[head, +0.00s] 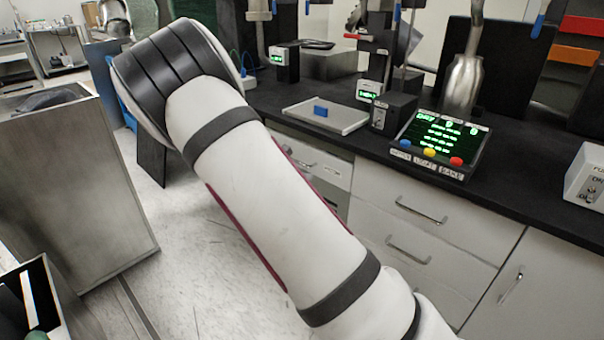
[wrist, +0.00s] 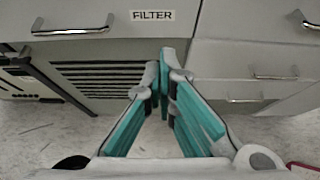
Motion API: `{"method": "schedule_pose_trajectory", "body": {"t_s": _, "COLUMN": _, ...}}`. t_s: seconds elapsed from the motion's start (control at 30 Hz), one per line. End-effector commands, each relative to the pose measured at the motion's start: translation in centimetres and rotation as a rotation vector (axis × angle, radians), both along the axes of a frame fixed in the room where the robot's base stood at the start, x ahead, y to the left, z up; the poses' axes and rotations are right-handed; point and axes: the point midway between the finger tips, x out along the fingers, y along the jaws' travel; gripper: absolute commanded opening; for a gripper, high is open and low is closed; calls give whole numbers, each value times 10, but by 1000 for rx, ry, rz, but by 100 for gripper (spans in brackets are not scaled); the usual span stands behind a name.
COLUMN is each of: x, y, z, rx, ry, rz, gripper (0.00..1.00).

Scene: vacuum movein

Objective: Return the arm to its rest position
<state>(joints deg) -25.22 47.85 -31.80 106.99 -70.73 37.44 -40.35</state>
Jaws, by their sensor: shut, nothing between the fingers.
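My gripper (wrist: 164,85) shows in the wrist view with its teal-padded fingers brought together at the tips and nothing between them. It points at the lower cabinet fronts, near a drawer labelled FILTER (wrist: 153,15), and touches nothing that I can see. In the head view my white arm with dark bands crosses the middle of the picture, bent at a dark joint at upper left. The gripper itself is hidden in the head view.
A black counter (head: 520,205) with white drawers (head: 415,225) runs along the right. A metal cabinet (head: 75,190) stands at left. Open floor (head: 190,265) lies between.

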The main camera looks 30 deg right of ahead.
Motion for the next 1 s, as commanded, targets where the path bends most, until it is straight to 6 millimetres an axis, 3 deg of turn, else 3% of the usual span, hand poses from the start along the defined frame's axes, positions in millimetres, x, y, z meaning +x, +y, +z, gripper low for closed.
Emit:
{"method": "schedule_pose_trajectory", "body": {"t_s": 0.23, "x": -2, "y": 2, "z": 3, "rx": 5, "ry": -7, "rz": -8, "gripper": 0}}
{"method": "schedule_pose_trajectory", "body": {"t_s": 0.37, "x": -17, "y": 0, "z": 18, "rx": 55, "ry": -66, "rz": -84, "gripper": 0}}
{"method": "schedule_pose_trajectory", "body": {"t_s": 0.67, "x": -104, "y": 6, "z": 84, "rx": 310, "ry": -335, "rz": -484, "gripper": 0}}
{"method": "schedule_pose_trajectory", "body": {"t_s": 1.0, "x": -219, "y": 42, "z": 142, "rx": 585, "ry": -561, "rz": -926, "gripper": 0}}
